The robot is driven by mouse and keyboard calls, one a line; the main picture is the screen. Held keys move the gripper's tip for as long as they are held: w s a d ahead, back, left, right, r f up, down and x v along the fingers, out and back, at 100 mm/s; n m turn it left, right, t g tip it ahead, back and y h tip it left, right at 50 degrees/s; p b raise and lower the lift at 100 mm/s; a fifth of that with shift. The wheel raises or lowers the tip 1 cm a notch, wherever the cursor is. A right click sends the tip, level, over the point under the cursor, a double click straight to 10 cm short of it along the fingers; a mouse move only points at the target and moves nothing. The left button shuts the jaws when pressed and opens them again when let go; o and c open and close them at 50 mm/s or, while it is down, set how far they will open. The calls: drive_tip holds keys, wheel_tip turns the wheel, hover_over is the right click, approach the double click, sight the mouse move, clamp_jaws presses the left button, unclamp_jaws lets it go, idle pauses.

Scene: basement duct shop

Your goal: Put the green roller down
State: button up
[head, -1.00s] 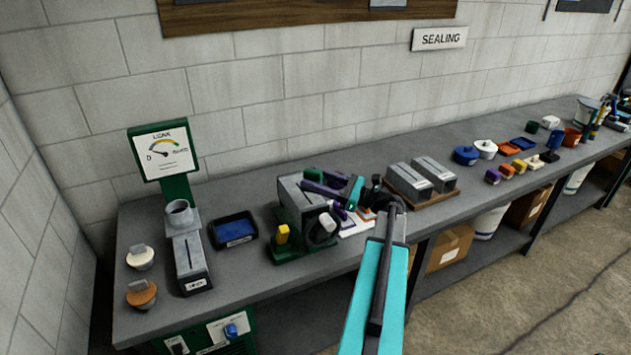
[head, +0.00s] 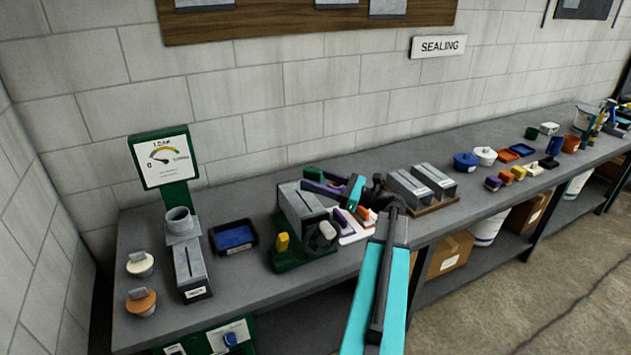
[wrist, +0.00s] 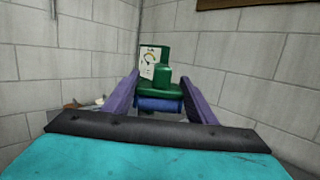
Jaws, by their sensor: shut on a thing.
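My gripper (head: 314,181) reaches left over the bench in the head view, its two purple fingers shut on the green roller (head: 312,173). The roller is held above the bench, behind the grey machine on a green base. In the wrist view the fingers (wrist: 160,92) stand either side of the green roller (wrist: 160,88), which is upright with a narrower top. A blue band shows just below it; I cannot tell whether it belongs to the roller. The roller's underside is hidden in the head view.
The grey machine (head: 303,212) and a white tray with purple and orange pieces (head: 356,232) lie close to my gripper. A blue-filled black tray (head: 234,237) and the leak gauge stand (head: 166,160) are to the left. Bare bench (head: 245,284) lies in front of the tray.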

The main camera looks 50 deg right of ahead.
idle(0.7)
drive_tip(key=w+a+n+g+y+b, duration=0.4)
drive_tip(key=w+a, duration=0.5)
drive_tip(key=a, duration=0.5)
drive_tip(key=w+a+n+g+y+b, duration=0.2)
drive_tip(key=w+a+g+y+b, duration=0.3)
drive_tip(key=w+a, duration=0.7)
drive_tip(key=s+a+f+t+b, duration=0.1)
drive_tip(key=s+a+f, duration=0.3)
drive_tip(key=a, duration=0.6)
drive_tip(key=s+a+f+t+b, duration=0.1)
drive_tip(key=s+a+f+b, duration=0.2)
drive_tip(key=a+f, duration=0.6)
drive_tip(key=shift+s+a+f+h, duration=0.3)
drive_tip(key=shift+s+a+h, duration=0.1)
drive_tip(key=shift+a, duration=0.8)
drive_tip(key=shift+w+f+p, duration=0.1)
drive_tip(key=shift+w+p, duration=0.05)
drive_tip(key=shift+p, duration=0.2)
drive_tip(key=shift+f+p, duration=1.4)
drive_tip(key=shift+p, duration=0.5)
